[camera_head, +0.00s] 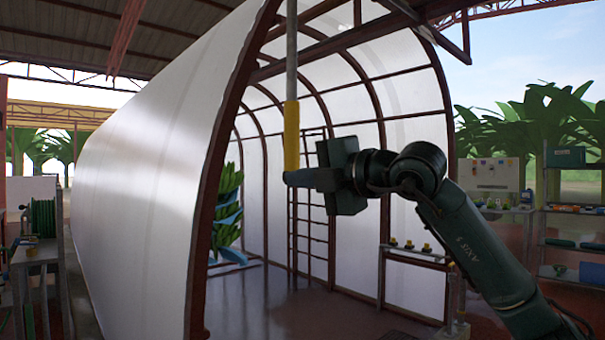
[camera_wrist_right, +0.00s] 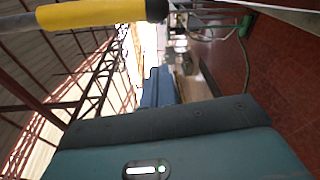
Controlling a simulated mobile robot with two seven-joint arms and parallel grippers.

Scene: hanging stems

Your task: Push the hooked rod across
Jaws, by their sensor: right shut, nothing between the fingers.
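A grey rod (camera_head: 291,40) with a yellow sleeve (camera_head: 291,132) hangs upright from the top of the head view. Its upper end is out of view, and no hook shows. My right gripper (camera_head: 291,179) comes in from the right, its fingers shut and empty. Its fingertips are at the sleeve's lower end; whether they touch it I cannot tell. In the right wrist view the yellow sleeve (camera_wrist_right: 92,13) with a dark end crosses the top left, beyond the fingers (camera_wrist_right: 157,88). My left gripper is not in view.
A white-skinned tunnel (camera_head: 150,150) with brown arched ribs stands behind the rod. A green bunch with blue parts (camera_head: 228,205) hangs inside. A ladder-like frame (camera_head: 309,205) stands beyond. Shelves (camera_head: 575,210) are at right, and a green reel (camera_head: 42,217) is at left.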

